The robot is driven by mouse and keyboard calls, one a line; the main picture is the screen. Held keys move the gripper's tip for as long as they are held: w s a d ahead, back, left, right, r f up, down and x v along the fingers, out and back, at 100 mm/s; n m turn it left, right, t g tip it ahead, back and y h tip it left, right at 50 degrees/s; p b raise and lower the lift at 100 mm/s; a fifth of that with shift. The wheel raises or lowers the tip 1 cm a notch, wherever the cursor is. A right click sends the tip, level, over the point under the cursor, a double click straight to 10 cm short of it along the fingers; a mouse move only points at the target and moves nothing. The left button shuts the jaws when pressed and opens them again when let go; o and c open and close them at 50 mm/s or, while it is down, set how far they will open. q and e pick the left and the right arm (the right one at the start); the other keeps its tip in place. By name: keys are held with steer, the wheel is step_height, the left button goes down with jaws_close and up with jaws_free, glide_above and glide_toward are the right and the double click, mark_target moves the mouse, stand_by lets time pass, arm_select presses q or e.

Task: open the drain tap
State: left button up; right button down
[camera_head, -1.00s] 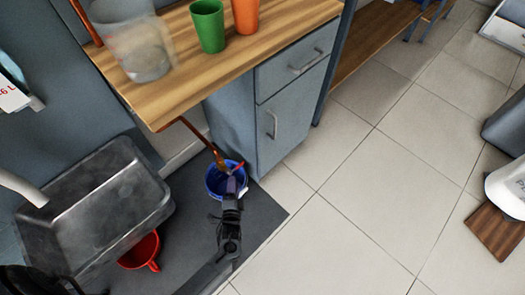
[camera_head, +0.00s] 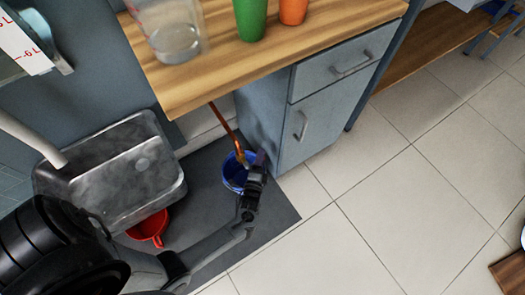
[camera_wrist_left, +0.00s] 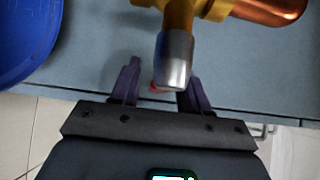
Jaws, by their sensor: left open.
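The brass drain tap (camera_head: 243,157) sits at the lower end of a copper pipe (camera_head: 224,124), above a blue bucket (camera_head: 233,178). In the left wrist view the brass tap body (camera_wrist_left: 180,15) is close, with a grey metal end (camera_wrist_left: 175,60) pointing toward my gripper. In the wrist view the fingers (camera_wrist_left: 158,82) stand apart around the grey end's lower part.
The grey cabinet (camera_head: 305,110) stands close right of the gripper, under the wooden counter (camera_head: 280,52). A metal sink (camera_head: 110,175) and a red funnel-like container (camera_head: 150,228) are to the left. The tiled floor (camera_head: 350,220) at right is clear.

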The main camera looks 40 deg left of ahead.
arm_select(q)
steer(key=shift+w+a, duration=0.2)
steer(key=shift+w, duration=0.2)
steer(key=shift+c, duration=1)
steer(key=shift+s+f, duration=0.1)
jaws_close()
